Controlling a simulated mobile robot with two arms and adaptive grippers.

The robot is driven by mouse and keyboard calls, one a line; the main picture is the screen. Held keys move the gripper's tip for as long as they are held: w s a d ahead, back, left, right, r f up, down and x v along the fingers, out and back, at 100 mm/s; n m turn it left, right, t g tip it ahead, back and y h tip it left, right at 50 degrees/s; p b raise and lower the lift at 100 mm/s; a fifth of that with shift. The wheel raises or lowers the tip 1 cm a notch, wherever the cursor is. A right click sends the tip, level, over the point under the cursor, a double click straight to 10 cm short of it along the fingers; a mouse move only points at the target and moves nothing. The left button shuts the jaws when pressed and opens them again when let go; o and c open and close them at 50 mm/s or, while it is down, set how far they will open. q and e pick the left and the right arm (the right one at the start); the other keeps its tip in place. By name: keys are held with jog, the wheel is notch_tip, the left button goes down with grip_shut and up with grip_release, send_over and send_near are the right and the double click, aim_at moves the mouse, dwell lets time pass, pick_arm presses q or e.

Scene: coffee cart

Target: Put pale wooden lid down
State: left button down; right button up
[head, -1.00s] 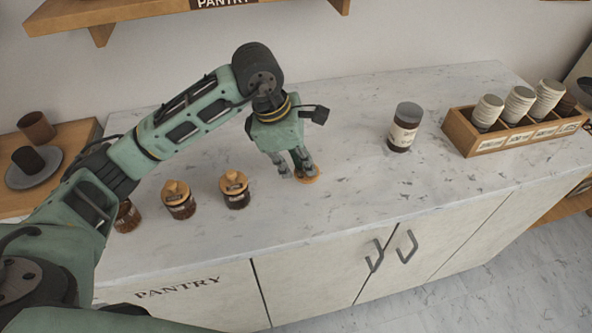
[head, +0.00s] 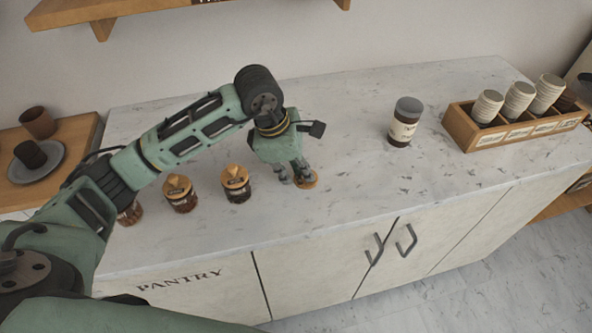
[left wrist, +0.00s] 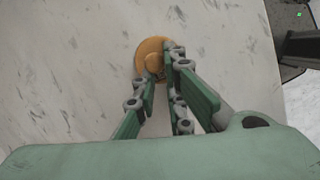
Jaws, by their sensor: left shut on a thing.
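The pale wooden lid (head: 307,182) is at the fingertips of my left gripper (head: 294,176), low at the marble counter's front part. In the left wrist view the lid (left wrist: 151,54) is a round orange-brown disc, and the left gripper (left wrist: 162,68) is shut on its middle knob. The fingers hide part of the lid. I cannot tell whether its underside touches the counter. My right gripper is not in view.
Jars with wooden lids, such as this one (head: 236,184) and this one (head: 180,194), stand left of the gripper. A labelled dark jar (head: 404,122) stands farther right. A wooden crate (head: 463,128) holds stacked cups. Counter (head: 400,185) right of the lid is clear.

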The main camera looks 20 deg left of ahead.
pick_arm(q)
jog(key=c, duration=2)
grip_release()
jog(key=shift+s+f, duration=0.25)
jog(key=shift+f, duration=0.1)
jog(key=shift+c, duration=0.2)
jog(key=shift+f, duration=0.1)
jog(key=shift+r+p, duration=0.2)
jog(key=shift+p, duration=0.15)
jog(key=shift+w+r+p, duration=0.15)
jog(key=shift+r+p, duration=0.25)
jog(key=shift+p, duration=0.05)
jog(key=b+v, duration=0.3)
jog(key=v, duration=0.9)
jog(key=shift+w, duration=0.2)
